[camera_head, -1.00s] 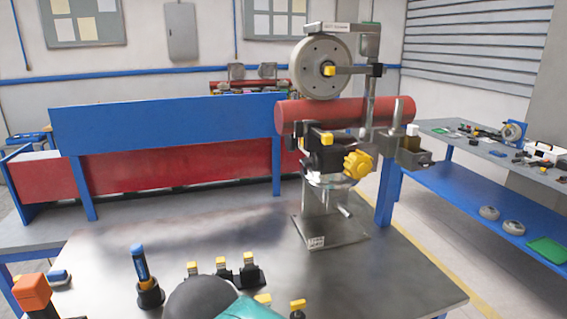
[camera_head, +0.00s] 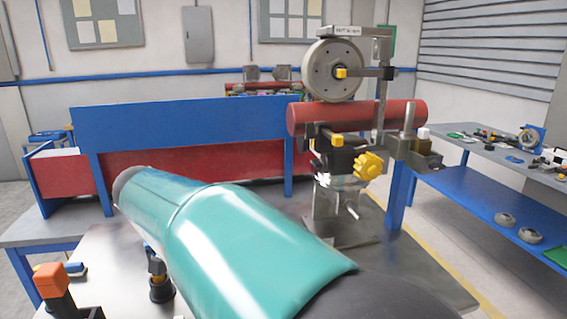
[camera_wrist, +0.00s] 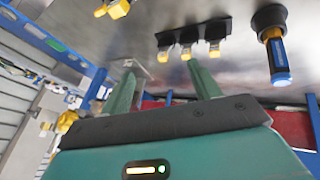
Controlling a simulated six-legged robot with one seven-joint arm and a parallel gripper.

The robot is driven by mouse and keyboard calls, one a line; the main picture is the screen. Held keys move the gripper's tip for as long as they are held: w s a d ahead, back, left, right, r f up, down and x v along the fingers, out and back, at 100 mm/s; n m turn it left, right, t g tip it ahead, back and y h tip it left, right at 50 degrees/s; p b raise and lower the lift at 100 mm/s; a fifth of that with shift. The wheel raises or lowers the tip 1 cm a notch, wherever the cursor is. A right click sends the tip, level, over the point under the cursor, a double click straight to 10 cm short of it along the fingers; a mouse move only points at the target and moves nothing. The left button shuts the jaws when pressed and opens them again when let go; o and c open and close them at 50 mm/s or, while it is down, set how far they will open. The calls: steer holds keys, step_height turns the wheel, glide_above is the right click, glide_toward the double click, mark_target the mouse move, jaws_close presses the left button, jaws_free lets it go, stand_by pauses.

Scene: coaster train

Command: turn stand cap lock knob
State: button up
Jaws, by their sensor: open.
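The stand (camera_head: 327,205) is upright on the right of the bench in the head view. It carries a red tube (camera_head: 358,117) and a grey wheel (camera_head: 330,72) above it. A lobed yellow knob (camera_head: 369,165) is on its right side below the tube, with smaller yellow knobs at the clamp (camera_head: 337,139) and wheel hub (camera_head: 341,73). I cannot tell which is the cap lock knob. A yellow knob (camera_wrist: 66,121) shows at the left of the wrist view. My gripper (camera_wrist: 163,71) is open and empty, its green fingers apart and away from the knob.
My teal arm crosses the head view, hiding much of the bench. A rack with yellow-tipped pieces (camera_wrist: 187,50) and a blue-handled tool (camera_wrist: 277,62) show in the wrist view. A blue-and-red barrier (camera_head: 190,127) stands behind; a blue side table (camera_head: 490,196) is at right.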

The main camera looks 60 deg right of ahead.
steer(key=w+d+r+m+g+h, duration=0.1)
steer(key=d+r+m+g+h, duration=0.2)
steer(key=d, duration=0.4)
steer(key=w+d+r+m+g+h, duration=0.1)
steer(key=d+m+g, duration=0.2)
steer(key=d+m, duration=0.35)
steer(key=m+g+h, duration=0.3)
steer(key=m+g, duration=0.3)
steer(key=m, duration=0.1)
glide_toward(313, 162)
steer(key=shift+n, duration=0.25)
steer(key=x, duration=0.9)
steer(key=shift+s+d, duration=0.1)
steer(key=shift+s, duration=0.05)
steer(key=c, duration=1)
